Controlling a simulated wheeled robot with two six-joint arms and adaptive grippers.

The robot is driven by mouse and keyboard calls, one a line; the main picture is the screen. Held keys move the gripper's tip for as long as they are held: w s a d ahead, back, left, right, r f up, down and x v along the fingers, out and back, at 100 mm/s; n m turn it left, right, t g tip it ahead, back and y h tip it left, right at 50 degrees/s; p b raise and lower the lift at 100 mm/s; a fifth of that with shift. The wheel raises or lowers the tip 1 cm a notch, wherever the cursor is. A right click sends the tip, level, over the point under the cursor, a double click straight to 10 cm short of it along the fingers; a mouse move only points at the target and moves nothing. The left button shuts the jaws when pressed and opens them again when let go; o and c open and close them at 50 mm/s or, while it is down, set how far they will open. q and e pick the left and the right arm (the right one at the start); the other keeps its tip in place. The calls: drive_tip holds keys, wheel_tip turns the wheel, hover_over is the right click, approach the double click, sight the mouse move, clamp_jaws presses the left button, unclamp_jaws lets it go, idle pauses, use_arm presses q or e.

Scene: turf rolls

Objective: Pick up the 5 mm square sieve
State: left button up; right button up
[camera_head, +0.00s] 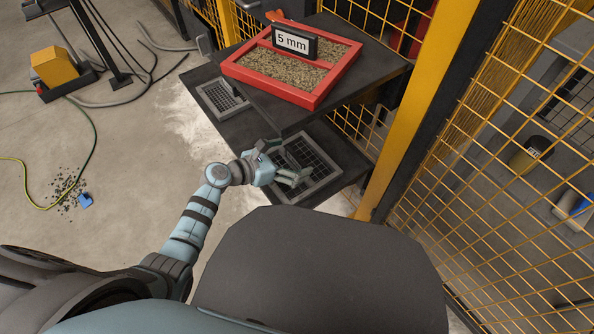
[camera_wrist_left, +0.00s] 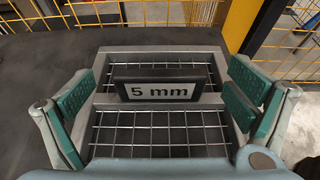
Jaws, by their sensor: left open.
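The square sieve with a grey frame and wide wire mesh (camera_head: 315,160) lies on the lower dark shelf in the head view. In the left wrist view the same sieve (camera_wrist_left: 160,130) fills the middle. An upright dark plate reading "5 mm" (camera_wrist_left: 160,91) stands on its middle bar. My left gripper (camera_head: 283,162) is over the near left part of the sieve. In the left wrist view its green-padded fingers (camera_wrist_left: 160,95) are spread wide, one on each side of the sieve, with nothing gripped. Contact with the frame cannot be told. My right gripper is not in view.
A red divided tray (camera_head: 325,88) of grainy material, with its own "5 mm" sign (camera_head: 295,41), stands on the upper shelf. Another sieve with finer mesh (camera_head: 220,97) lies to the left. A yellow post (camera_head: 405,120) and mesh fence (camera_head: 490,180) stand close on the right.

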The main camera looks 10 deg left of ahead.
use_arm(q)
drive_tip(key=shift+w, duration=0.1)
drive_tip(key=c, duration=2)
drive_tip(key=shift+r, duration=0.1)
drive_tip(key=shift+c, duration=0.2)
